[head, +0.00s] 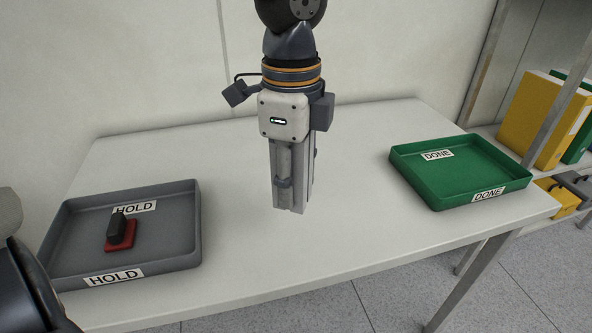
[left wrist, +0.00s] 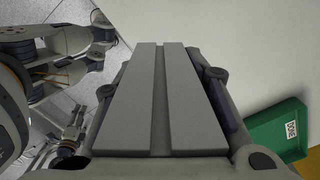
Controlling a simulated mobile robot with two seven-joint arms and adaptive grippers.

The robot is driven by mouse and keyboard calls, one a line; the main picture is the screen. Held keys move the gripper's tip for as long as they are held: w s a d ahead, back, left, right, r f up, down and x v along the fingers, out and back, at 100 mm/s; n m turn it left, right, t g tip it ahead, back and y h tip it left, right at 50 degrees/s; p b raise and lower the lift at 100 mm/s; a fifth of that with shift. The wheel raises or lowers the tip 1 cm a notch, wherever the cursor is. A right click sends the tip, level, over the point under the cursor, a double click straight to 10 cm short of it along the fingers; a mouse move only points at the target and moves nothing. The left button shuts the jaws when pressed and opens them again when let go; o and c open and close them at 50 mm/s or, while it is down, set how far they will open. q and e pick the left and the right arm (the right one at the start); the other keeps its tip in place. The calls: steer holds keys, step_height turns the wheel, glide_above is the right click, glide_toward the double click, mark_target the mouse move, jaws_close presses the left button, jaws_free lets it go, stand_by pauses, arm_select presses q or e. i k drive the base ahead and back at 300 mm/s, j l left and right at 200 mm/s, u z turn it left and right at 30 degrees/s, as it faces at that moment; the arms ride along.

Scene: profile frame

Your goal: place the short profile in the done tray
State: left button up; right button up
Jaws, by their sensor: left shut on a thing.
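My left gripper (head: 284,183) hangs pointing down over the middle of the table, shut on the short profile (head: 303,185). The profile is a grey metal bar with a lengthwise groove, held upright between the fingers. In the left wrist view the profile (left wrist: 158,100) fills the middle, with a finger on each side. The green done tray (head: 463,199) stands at the table's right end, apart from the gripper, and looks empty. It also shows at the right of the left wrist view (left wrist: 270,128). Parts of my other arm show there at the left; its jaws are unclear.
A grey hold tray (head: 177,263) stands at the table's left, with a red-based dark object (head: 120,234) in it. The white table (head: 335,235) is bare between the trays. A shelf with yellow and green binders (head: 530,120) stands beyond the right end.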

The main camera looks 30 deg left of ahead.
mark_target(456, 171)
steer(key=i+l+u, duration=0.15)
steer(key=i+l, duration=0.2)
steer(key=i+l+u, duration=0.2)
steer(key=i+l, duration=0.15)
steer(key=l, duration=0.15)
steer(key=i+l+u, duration=0.15)
steer(key=i+l, duration=0.15)
steer(key=l, duration=0.2)
